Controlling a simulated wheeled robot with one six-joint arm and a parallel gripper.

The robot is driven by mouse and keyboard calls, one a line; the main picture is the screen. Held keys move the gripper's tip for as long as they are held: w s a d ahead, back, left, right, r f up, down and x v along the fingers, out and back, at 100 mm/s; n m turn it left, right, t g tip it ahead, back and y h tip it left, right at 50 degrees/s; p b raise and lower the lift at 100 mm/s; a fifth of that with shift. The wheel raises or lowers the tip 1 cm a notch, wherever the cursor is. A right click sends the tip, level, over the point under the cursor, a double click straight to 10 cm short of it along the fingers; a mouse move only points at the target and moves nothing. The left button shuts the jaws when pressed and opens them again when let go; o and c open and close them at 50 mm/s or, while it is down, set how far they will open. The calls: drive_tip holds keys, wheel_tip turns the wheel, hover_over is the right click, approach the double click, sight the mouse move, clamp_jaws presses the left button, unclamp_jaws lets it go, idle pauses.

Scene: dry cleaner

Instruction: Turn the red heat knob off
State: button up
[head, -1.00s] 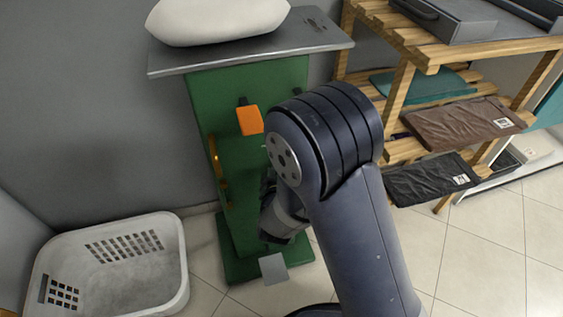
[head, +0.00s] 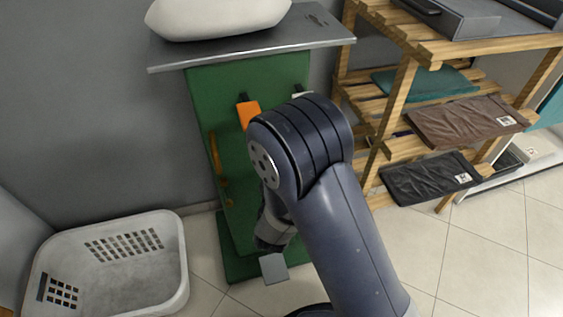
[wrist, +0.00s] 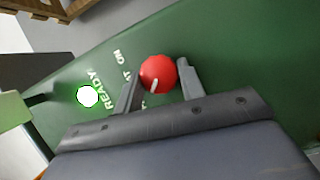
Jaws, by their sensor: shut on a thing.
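The red heat knob (wrist: 158,74) is on the green machine panel (wrist: 225,40) in the wrist view, with a short pale mark on its face. My gripper (wrist: 160,82) has one finger on each side of the knob and is shut on it. Printed white letters beside it read "READY" and part of "ON"; some lettering is hidden by my fingers. In the head view the green machine (head: 218,100) stands upright, and my arm hides the knob and the gripper's fingers.
A white round light (wrist: 88,97) is left of the knob. An orange part (head: 248,114) juts from the machine's front. A metal top (head: 300,35) bears a white pad (head: 215,18). A white basket (head: 165,280) stands left; a wooden rack (head: 400,95) with folded cloths stands right.

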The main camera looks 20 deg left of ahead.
drive_tip(key=o, duration=1)
drive_tip(key=s, duration=0.3)
drive_tip(key=s+d, duration=0.1)
drive_tip(key=s, duration=0.3)
drive_tip(key=s+p, duration=0.1)
drive_tip(key=s, duration=0.2)
drive_tip(key=shift+s+d, duration=0.35)
drive_tip(key=shift+w, duration=0.1)
drive_tip(key=w, duration=0.3)
drive_tip(key=w+a, duration=0.1)
drive_tip(key=w, duration=0.3)
drive_tip(key=w+b, duration=0.1)
drive_tip(key=w, duration=0.2)
drive_tip(key=shift+w+a, duration=0.25)
drive_tip(key=shift+a, duration=0.15)
